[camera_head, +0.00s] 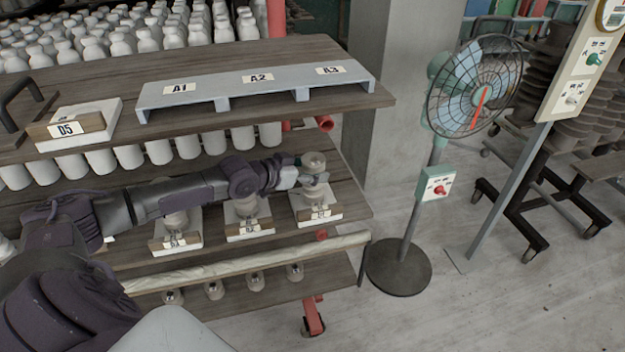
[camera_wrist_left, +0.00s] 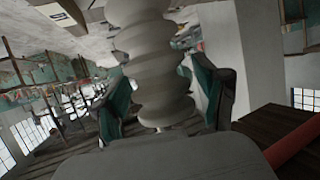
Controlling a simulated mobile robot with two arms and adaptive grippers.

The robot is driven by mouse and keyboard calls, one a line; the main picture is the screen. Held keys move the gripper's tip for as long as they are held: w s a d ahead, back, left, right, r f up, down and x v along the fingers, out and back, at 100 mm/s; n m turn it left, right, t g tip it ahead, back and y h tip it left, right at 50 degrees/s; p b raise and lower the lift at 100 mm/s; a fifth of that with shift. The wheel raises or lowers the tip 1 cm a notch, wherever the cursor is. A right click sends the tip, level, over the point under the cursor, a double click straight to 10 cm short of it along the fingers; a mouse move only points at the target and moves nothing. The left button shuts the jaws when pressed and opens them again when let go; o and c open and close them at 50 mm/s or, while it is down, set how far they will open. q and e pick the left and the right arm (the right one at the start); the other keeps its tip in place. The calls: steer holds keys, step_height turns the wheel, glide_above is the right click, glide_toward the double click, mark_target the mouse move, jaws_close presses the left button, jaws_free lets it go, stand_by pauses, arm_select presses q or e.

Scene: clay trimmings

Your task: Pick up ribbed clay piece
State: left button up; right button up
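A grey ribbed clay piece (camera_head: 314,162) is upright over the rightmost labelled block (camera_head: 318,215) on the middle shelf. Its lower part is partly hidden by my left gripper (camera_head: 308,182), which reaches in from the left. In the left wrist view the ribbed piece (camera_wrist_left: 152,65) fills the space between the two green-padded fingers of my left gripper (camera_wrist_left: 160,95). No clear gap shows beside the piece, but firm contact cannot be told. Whether the piece rests on its block is also unclear. My right gripper is not in view.
Other clay pieces stand on blocks (camera_head: 248,230) to the left, partly behind my arm. A grey rack (camera_head: 250,85) labelled A1 to A3 lies on the shelf above. A fan (camera_head: 475,90) stands right of the shelves. Open floor (camera_head: 470,310) lies at the front right.

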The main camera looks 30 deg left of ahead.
arm_select(q)
steer(key=shift+w+d+f, duration=0.1)
steer(key=shift+w+d, duration=0.1)
steer(key=shift+w, duration=0.05)
steer(key=c, duration=0.8)
jaws_close()
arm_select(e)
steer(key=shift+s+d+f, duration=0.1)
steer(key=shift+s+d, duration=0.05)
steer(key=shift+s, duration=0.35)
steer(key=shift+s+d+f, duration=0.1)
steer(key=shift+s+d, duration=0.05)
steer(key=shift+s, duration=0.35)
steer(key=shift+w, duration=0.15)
